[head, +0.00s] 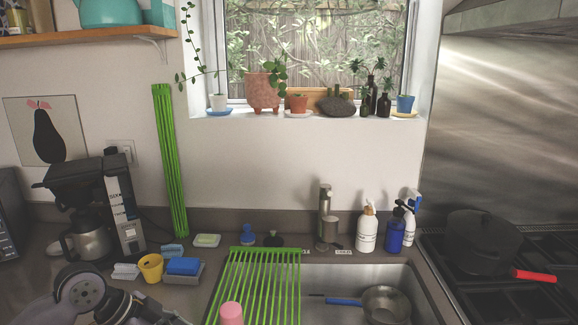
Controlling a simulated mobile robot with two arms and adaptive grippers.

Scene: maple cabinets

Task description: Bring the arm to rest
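Part of my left arm shows at the lower left, in front of the counter. Its links run down and out past the bottom edge. I cannot make out the fingers of my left gripper in this view. My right arm and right gripper do not show. Nothing visible is held.
A coffee maker (118,205), yellow cup (151,267) and sponges stand near my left arm. A green rack (255,285) lies over the sink's left part, with a pink object (231,313). A pan (386,303) is in the sink; a black pot (482,243) sits on the stove.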

